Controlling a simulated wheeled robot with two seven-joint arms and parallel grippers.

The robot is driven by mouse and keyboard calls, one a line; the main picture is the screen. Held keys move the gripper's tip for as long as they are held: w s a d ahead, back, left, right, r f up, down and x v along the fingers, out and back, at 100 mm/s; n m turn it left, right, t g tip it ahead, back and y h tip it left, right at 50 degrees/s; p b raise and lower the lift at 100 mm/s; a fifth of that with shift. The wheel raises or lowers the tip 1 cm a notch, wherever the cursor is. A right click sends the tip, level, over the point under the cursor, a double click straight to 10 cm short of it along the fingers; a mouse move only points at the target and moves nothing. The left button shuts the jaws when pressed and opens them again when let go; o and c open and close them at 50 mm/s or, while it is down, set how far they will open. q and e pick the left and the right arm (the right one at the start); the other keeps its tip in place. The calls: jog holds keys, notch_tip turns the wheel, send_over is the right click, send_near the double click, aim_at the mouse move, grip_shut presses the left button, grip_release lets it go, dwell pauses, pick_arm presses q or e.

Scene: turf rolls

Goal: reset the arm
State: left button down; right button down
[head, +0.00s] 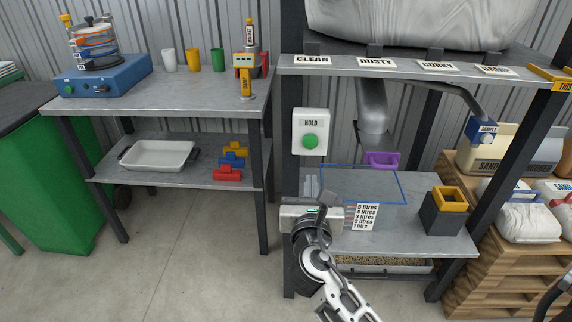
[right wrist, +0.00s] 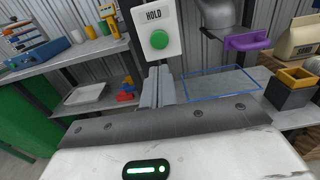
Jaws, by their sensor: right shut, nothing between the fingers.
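My right gripper (head: 311,186) is in the middle of the head view, over the left front part of a grey metal bench (head: 420,239). Its two fingers are closed together with nothing between them. In the right wrist view the shut fingers (right wrist: 158,88) point away below the white HOLD box (right wrist: 155,30) with its green button. The HOLD box (head: 310,131) is above the fingertips in the head view, apart from them. My right arm comes up from the bottom of the head view. My left gripper is not in view.
A blue outlined rectangle (head: 385,171) marks the bench, under a purple-handled chute (head: 381,160). A litre-scale card (head: 362,217) is beside my gripper. A dark box with yellow rim (head: 443,213) stands at right. A shelf (head: 165,97) holds cups and a blue sieve machine (head: 105,77).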

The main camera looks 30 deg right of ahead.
jog(key=s+a+f+m+g+y, duration=0.2)
jog(key=s+a+f+m+y, duration=0.4)
jog(key=m, duration=0.7)
jog(key=s+a+f+m+g+y, duration=0.2)
jog(key=s+a+f+m+y, duration=0.4)
jog(key=s+f+m, duration=0.4)
jog(key=a+m, duration=0.1)
jog(key=m, duration=0.3)
jog(key=shift+s+a+f+m+g+y, duration=0.15)
jog(key=shift+s+a+m+g+y, duration=0.15)
jog(key=shift+s+a+g, duration=0.1)
